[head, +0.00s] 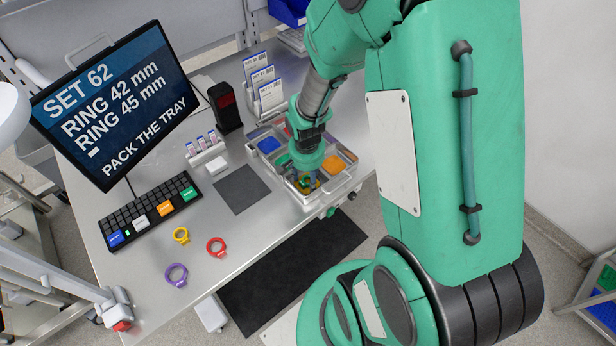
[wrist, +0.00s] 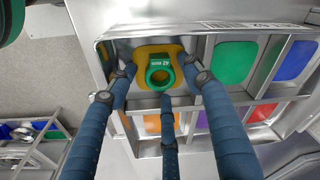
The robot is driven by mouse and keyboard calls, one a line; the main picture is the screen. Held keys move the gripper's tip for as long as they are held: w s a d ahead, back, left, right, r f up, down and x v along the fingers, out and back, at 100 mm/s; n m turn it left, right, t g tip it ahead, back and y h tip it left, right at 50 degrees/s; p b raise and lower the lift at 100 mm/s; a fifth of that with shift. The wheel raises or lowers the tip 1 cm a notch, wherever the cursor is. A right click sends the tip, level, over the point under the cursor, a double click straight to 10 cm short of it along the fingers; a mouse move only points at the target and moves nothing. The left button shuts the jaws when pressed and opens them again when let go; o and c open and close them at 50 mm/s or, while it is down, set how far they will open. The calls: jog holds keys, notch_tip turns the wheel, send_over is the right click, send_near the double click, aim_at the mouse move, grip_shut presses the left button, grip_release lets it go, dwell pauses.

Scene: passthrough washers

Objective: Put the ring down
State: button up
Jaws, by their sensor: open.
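A green ring (wrist: 160,74) with a small label tab lies on the yellow floor (wrist: 177,48) of a corner compartment of the metal tray in the wrist view. The tray (head: 346,181) stands at the table's right side in the head view. My gripper (wrist: 160,82) is open, its blue fingers spread around the ring with visible gaps at the sides. In the head view my gripper (head: 307,183) reaches down into the tray's near compartment, and its fingers largely hide the ring there.
Other compartments have green (wrist: 235,62), blue, orange, purple and red floors, with raised metal dividers between. Yellow (head: 181,236), red (head: 216,247) and purple (head: 176,275) rings lie on the table left of the tray. A screen (head: 115,105), keyboard (head: 147,212) and grey mat (head: 241,189) stand farther left.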

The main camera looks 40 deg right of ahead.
notch_tip(320, 180, up, 12)
jog(key=a+p, duration=0.1)
jog(key=p, duration=0.1)
jog(key=shift+s, duration=0.45)
jog(key=shift+r, duration=0.15)
dwell(0.6)
notch_tip(320, 180, up, 15)
jog(key=n+t, duration=0.2)
jog(key=n, duration=0.2)
send_over(306, 184)
jog(key=s+a, duration=0.2)
jog(key=a, duration=0.6)
jog(key=s+a+r+n+t+y, duration=0.1)
jog(key=s+a+r+n+t, duration=0.1)
jog(key=s+a+r+n, duration=0.3)
jog(key=s+a+r, duration=0.3)
jog(key=r, duration=0.2)
jog(key=shift+s+a+r+n+t, duration=0.2)
jog(key=shift+r+n+t, duration=0.2)
